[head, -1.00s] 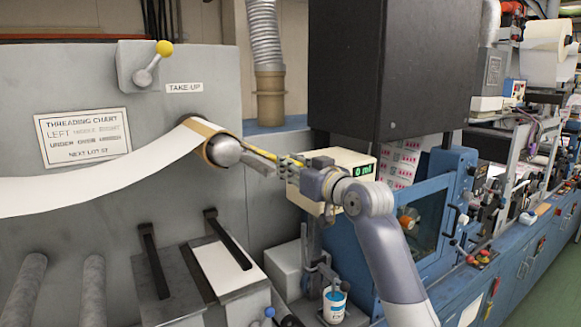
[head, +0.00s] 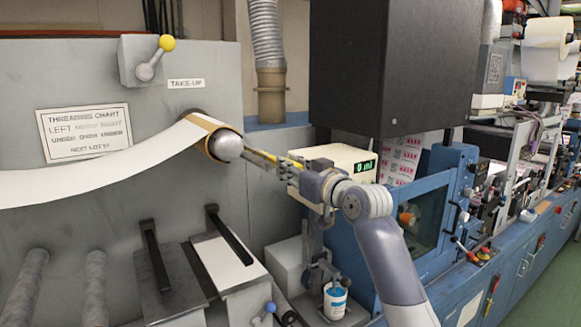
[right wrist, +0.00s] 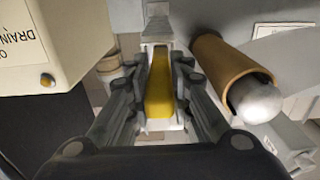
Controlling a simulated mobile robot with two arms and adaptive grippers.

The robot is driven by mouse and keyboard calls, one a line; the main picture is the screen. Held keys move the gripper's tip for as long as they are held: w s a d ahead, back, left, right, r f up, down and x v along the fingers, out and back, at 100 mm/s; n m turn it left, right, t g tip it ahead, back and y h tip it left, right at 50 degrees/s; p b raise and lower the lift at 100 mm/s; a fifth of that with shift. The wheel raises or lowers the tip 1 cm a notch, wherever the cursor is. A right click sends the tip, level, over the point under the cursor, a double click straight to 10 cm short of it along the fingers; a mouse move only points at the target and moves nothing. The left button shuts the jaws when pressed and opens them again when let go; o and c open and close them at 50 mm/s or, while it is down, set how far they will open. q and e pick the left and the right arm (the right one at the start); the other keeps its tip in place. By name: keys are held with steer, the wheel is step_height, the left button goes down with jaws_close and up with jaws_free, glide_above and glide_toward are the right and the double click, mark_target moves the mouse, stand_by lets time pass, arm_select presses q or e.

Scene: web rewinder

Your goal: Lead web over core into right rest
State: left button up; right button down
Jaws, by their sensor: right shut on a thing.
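The white web (head: 90,180) comes in from the left and rises to the top of the brown core (head: 212,148), which sits on a round-ended metal shaft (head: 228,146) at the take-up. My right gripper (head: 264,160) is just right of the shaft end, shut on a yellow strip (head: 292,167). In the right wrist view the yellow strip (right wrist: 160,85) lies lengthwise between the fingers, with the core (right wrist: 232,65) beside them on the right. I cannot tell whether the strip joins the web. No part is clearly marked as the right rest. My left gripper is not in view.
Two black bars (head: 155,260) (head: 229,234) stand over plates below the core. A readout box (head: 338,165) is close behind my right gripper. A yellow-knobbed lever (head: 155,58) and a threading chart (head: 85,132) are on the grey panel.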

steer(key=shift+w+d+f, duration=0.1)
steer(key=shift+f, duration=0.3)
steer(key=c, duration=1.4)
jaws_free()
steer(key=shift+o, duration=0.2)
